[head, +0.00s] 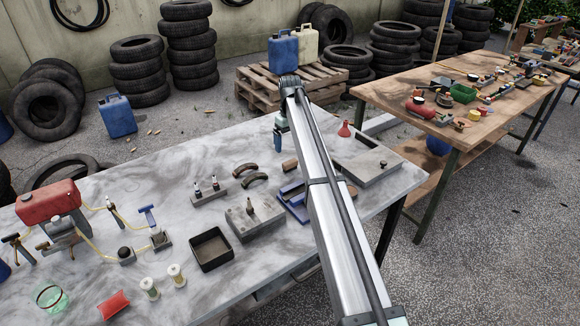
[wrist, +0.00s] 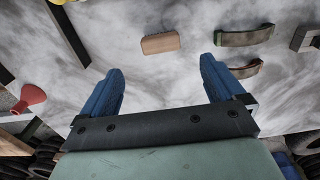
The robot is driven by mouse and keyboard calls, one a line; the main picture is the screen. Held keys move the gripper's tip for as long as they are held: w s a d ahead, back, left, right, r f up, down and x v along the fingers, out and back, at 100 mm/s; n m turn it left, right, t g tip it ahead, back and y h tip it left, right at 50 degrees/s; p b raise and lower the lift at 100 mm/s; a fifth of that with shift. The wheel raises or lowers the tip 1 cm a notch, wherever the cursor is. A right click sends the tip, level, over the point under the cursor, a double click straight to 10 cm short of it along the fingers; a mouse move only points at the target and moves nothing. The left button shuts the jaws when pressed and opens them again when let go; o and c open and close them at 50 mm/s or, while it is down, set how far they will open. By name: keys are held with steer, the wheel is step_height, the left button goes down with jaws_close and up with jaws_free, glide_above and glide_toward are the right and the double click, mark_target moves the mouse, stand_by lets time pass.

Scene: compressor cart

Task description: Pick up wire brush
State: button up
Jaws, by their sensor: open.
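A small brown wooden block (head: 290,165), which may be the wire brush, lies on the marbled table beside my arm. In the head view my gripper (head: 281,128) hangs near the far edge of the table, partly hidden by my arm, farther back than the block.
Two curved brown pieces (head: 254,180) lie left of the block. A red funnel (head: 345,129) and a grey flat box (head: 366,160) are to the right. A blue tool (head: 293,205) lies in front, partly behind my arm. A black tray (head: 211,249) stands nearer the front.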

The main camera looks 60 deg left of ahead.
mark_target(290, 162)
step_height(290, 162, down, 9)
steer(key=shift+s+d+f, duration=0.1)
steer(key=shift+f, duration=0.1)
steer(key=c, duration=1.1)
